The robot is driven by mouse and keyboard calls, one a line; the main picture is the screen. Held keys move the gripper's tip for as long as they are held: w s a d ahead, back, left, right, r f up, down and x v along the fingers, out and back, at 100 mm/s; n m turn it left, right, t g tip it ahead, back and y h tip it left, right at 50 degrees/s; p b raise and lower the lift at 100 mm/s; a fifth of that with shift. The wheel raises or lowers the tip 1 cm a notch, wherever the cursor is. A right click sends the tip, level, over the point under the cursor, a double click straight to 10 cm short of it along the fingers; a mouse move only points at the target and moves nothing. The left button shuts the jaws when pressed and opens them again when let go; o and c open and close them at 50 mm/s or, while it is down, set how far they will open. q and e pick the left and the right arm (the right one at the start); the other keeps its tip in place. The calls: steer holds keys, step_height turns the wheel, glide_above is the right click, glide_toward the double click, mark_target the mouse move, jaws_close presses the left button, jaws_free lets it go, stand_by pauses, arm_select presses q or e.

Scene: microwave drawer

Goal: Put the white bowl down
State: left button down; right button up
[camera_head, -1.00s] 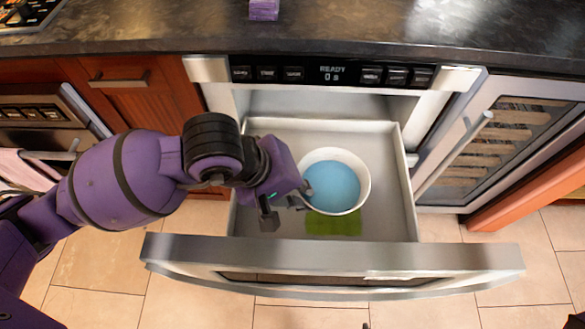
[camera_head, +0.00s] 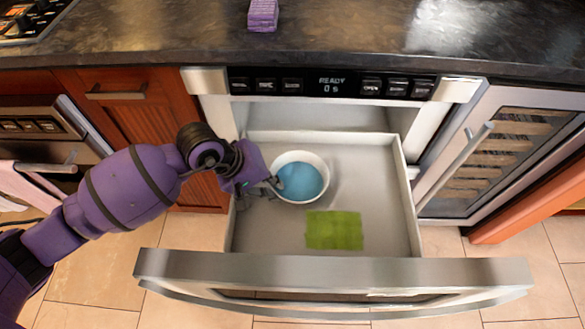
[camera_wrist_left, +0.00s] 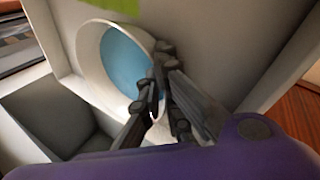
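The white bowl (camera_head: 325,167), blue inside, is at the left rear of the open microwave drawer (camera_head: 385,165). My left gripper (camera_head: 274,184) reaches in from the left at the bowl's left rim. In the left wrist view its fingers (camera_wrist_left: 160,95) close on the rim of the bowl (camera_wrist_left: 92,68), one inside and one outside. I cannot tell whether the bowl's base touches the drawer floor. A green square (camera_head: 334,230) lies flat and uncovered on the drawer floor, in front and to the right of the bowl. My right gripper is not in view.
The drawer's metal front (camera_head: 330,270) and side walls surround the bowl. The drawer floor right of the bowl is clear. A wine cooler (camera_head: 500,150) stands to the right.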

arm_select(q)
steer(key=shift+f, duration=0.55)
steer(key=shift+f, duration=0.1)
steer(key=c, duration=2)
jaws_free()
steer(key=shift+f, duration=0.1)
steer(key=shift+r, duration=0.25)
steer(key=p+v, duration=0.1)
steer(key=v, duration=1.1)
steer(key=shift+s+f, duration=0.1)
